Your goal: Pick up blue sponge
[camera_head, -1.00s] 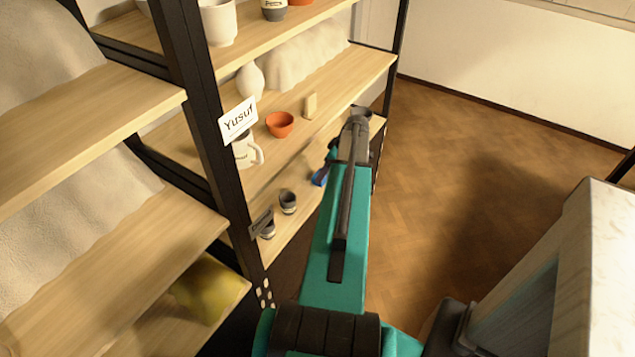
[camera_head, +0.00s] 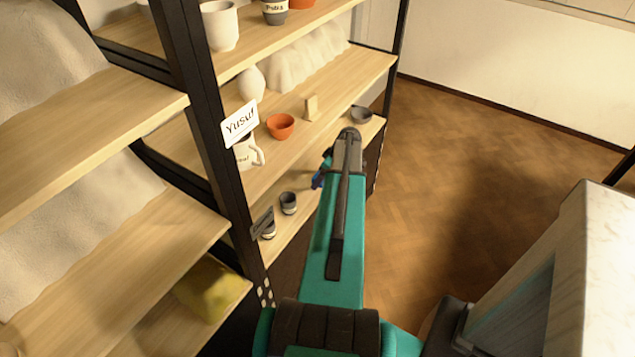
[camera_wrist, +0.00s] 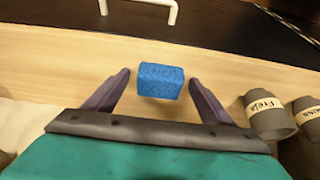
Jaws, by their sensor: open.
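The blue sponge (camera_wrist: 160,80) is a small speckled block on a wooden shelf board. In the wrist view it sits between the two fingers of my gripper (camera_wrist: 158,88), with clear gaps on both sides. My gripper is open and empty.
Labelled dark cups (camera_wrist: 268,115) stand right of my gripper in the wrist view. In the head view, dark cups (camera_head: 288,203), an orange bowl (camera_head: 281,126), a grey bowl (camera_head: 361,114) and a white mug (camera_head: 250,152) stand on the shelves. A black shelf post (camera_head: 222,150) rises on the left.

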